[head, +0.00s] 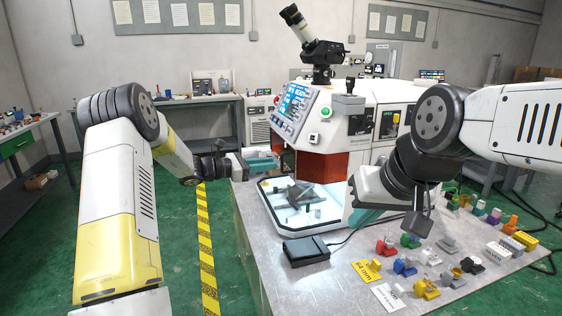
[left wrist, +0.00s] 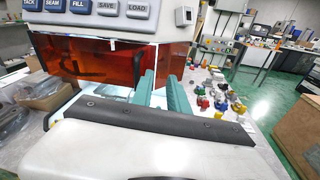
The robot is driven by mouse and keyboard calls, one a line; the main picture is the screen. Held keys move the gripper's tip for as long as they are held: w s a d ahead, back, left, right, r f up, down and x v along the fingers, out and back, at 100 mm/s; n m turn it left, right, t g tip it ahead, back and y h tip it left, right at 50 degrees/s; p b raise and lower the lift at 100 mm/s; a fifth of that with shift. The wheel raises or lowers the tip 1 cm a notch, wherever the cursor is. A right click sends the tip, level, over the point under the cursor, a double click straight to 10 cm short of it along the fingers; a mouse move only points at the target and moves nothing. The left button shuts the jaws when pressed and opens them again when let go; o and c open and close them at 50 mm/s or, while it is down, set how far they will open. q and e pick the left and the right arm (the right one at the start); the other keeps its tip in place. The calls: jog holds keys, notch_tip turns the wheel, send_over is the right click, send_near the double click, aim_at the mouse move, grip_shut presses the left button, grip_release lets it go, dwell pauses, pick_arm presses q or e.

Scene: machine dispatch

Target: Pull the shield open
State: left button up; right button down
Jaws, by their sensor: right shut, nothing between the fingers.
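The shield (head: 318,166) is an orange-red see-through panel on the front of the white machine, below its screen. It also shows in the left wrist view (left wrist: 95,60), behind and left of the fingers. My left gripper (head: 277,163) has its teal fingers pointing at the shield's left part in the head view. In the left wrist view its two fingers (left wrist: 160,78) stand apart, with the shield's edge beyond them; I cannot tell whether they touch it. My right gripper (head: 366,216) is shut and empty above the table, right of the lit tray.
A white-edged lit tray (head: 268,185) with a grey fixture (head: 300,192) lies below the shield. A black pedal-like box (head: 306,250) with a cable sits on the metal table (head: 262,262). Several small coloured parts (head: 405,265) cover the table's right side.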

aim_at(282, 169)
pick_arm(q)
jog(key=w+d, duration=0.1)
jog(key=w, duration=0.1)
jog(key=w+d+f+n+t, duration=0.1)
jog(key=w+d, duration=0.1)
jog(key=w, duration=0.1)
jog(key=w+d+f+n, duration=0.1)
jog(key=w+d, duration=0.1)
jog(key=shift+w+f+t, duration=0.1)
jog(key=shift+w+t, duration=0.05)
jog(key=shift+t, duration=0.15)
grip_shut()
dwell(1.4)
